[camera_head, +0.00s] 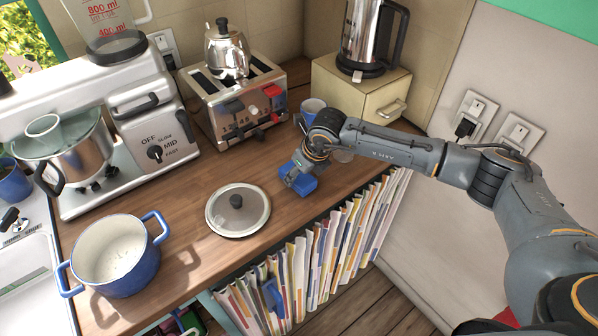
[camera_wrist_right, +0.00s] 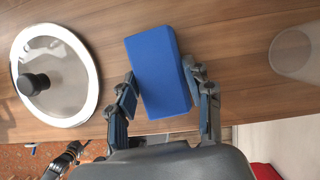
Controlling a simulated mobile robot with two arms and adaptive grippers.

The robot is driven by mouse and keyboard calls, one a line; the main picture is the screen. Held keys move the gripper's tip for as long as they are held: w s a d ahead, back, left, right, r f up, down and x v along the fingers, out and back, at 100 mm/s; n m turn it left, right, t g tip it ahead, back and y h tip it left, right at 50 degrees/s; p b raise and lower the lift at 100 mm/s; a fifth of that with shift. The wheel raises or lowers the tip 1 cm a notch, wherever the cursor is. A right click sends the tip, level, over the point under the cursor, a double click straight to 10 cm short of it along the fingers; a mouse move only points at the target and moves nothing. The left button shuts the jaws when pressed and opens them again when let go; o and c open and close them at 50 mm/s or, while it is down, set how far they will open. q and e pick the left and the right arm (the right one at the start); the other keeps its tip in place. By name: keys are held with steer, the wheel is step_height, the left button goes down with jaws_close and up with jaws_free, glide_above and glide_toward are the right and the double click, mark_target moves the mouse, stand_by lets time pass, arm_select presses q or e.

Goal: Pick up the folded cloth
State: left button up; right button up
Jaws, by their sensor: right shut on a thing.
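The folded cloth is a blue, block-like pad (camera_head: 300,183) at the counter's front edge, right of the glass lid. It also fills the middle of the right wrist view (camera_wrist_right: 158,72). My right gripper (camera_head: 297,170) reaches down onto it, with one finger on each long side in the wrist view (camera_wrist_right: 160,98). It is shut on the cloth. I cannot tell whether the cloth touches the counter. A dark jointed part (camera_wrist_right: 66,158) at the wrist view's lower left looks like my left gripper; its fingers are unclear. The head view does not show it.
The glass lid (camera_head: 238,210) and blue pot (camera_head: 115,257) stand left on the wooden counter. A blue mug (camera_head: 312,107), toaster (camera_head: 232,103) and kettle box (camera_head: 360,90) stand behind.

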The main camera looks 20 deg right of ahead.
step_height(320, 180, up, 2)
steer(key=b, duration=0.3)
steer(key=shift+r, duration=0.1)
steer(key=s+r+b, duration=0.1)
steer(key=r, duration=0.1)
steer(key=s+r, duration=0.1)
steer(key=s+r+b, duration=0.1)
steer(key=s+r, duration=0.1)
steer(key=shift+s+a+r+b, duration=0.1)
steer(key=shift+r+b, duration=0.25)
steer(key=s+r+b, duration=0.3)
steer(key=s+r, duration=0.2)
steer(key=s, duration=0.5)
steer(key=shift+r, duration=0.15)
